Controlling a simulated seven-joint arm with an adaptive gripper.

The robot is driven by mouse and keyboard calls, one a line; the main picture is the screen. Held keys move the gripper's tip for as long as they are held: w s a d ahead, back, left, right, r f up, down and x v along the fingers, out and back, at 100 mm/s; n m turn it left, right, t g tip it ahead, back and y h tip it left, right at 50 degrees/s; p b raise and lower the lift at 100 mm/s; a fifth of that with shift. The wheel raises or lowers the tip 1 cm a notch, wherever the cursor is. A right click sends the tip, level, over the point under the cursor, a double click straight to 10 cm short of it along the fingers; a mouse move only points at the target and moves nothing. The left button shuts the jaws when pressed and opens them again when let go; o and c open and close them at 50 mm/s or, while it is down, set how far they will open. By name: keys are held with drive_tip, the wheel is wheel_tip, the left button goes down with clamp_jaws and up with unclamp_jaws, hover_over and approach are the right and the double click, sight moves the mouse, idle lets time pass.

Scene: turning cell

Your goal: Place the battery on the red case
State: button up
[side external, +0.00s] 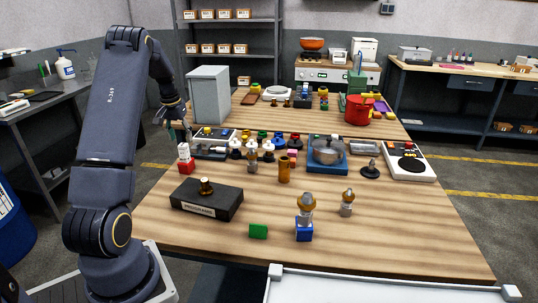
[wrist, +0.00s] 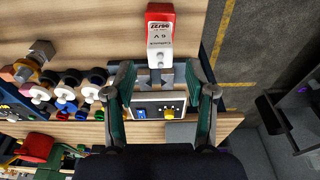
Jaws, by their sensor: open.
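A small upright object with a white labelled upper part and a red lower part (side external: 185,166) stands at the left side of the wooden table. In the wrist view its white face (wrist: 159,38) carries printed text, with red (wrist: 160,9) beyond it. It may be the battery with the red case; I cannot tell whether these are two pieces or one. My gripper (side external: 185,132) is above and behind it in the side view. In the wrist view my gripper (wrist: 160,72) is open, its fingers apart, with the object beyond the fingertips.
A tray with blue and yellow knobs (wrist: 160,109) lies beneath my fingers. A grey cabinet (side external: 209,95) stands near my forearm. Several coloured knobs stand to the right. A black box (side external: 206,200), a green block (side external: 258,231) and a blue block (side external: 304,232) are nearer the front.

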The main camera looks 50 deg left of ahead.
sight(181, 146)
drive_tip(key=r, duration=0.4)
drive_tip(key=shift+s+d+r, duration=0.1)
drive_tip(key=shift+s+d, duration=0.1)
drive_tip(key=shift+s, duration=0.05)
drive_tip(key=w+d+r+m+t, duration=0.1)
drive_tip(key=w+d+r+m, duration=0.3)
drive_tip(key=d, duration=0.7)
drive_tip(key=w+d+r+n+t, duration=0.1)
drive_tip(key=d+r, duration=0.5)
drive_tip(key=d, duration=0.5)
drive_tip(key=s+d+m, duration=0.2)
drive_tip(key=s+d, duration=0.2)
drive_tip(key=d, duration=0.3)
drive_tip(key=s+d+m+t, duration=0.1)
drive_tip(key=s+d+m, duration=0.1)
drive_tip(key=s+d, duration=0.2)
drive_tip(key=s+d+m+t+h, duration=0.1)
drive_tip(key=s+d, duration=0.3)
drive_tip(key=d, duration=0.7)
drive_tip(key=shift+s+f+m, duration=0.15)
drive_tip(key=shift+f+m, duration=0.25)
drive_tip(key=shift+m, duration=0.1)
